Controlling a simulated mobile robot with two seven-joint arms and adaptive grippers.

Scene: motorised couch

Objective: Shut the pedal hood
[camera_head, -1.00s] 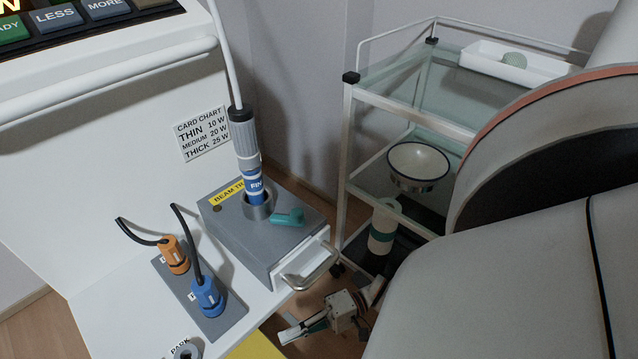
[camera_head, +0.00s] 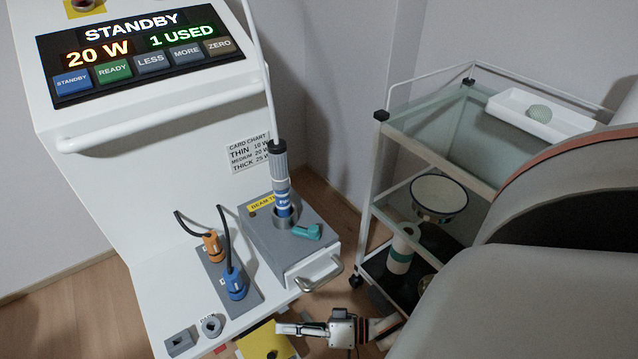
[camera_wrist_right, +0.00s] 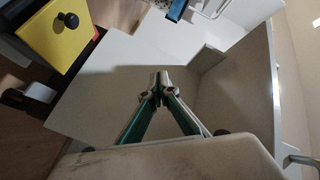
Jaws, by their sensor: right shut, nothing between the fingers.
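The pedal hood appears to be the yellow panel (camera_head: 262,341) low at the front of the white cart, at the bottom of the head view. In the right wrist view it is the yellow piece (camera_wrist_right: 52,32) with a black knob at upper left. I cannot tell how far open it stands. My right gripper (camera_head: 280,328) is shut and empty, just right of the yellow panel in the head view. In the right wrist view its fingertips (camera_wrist_right: 160,88) meet in front of a pale cart surface, apart from the hood. My left gripper is out of view.
The white cart (camera_head: 105,170) carries a display, a grey box (camera_head: 262,235) with a drawer handle (camera_head: 322,275), and orange and blue plugs. A glass-shelved trolley (camera_head: 375,190) stands right of it. The grey couch (camera_head: 490,305) fills the lower right, close to my right arm.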

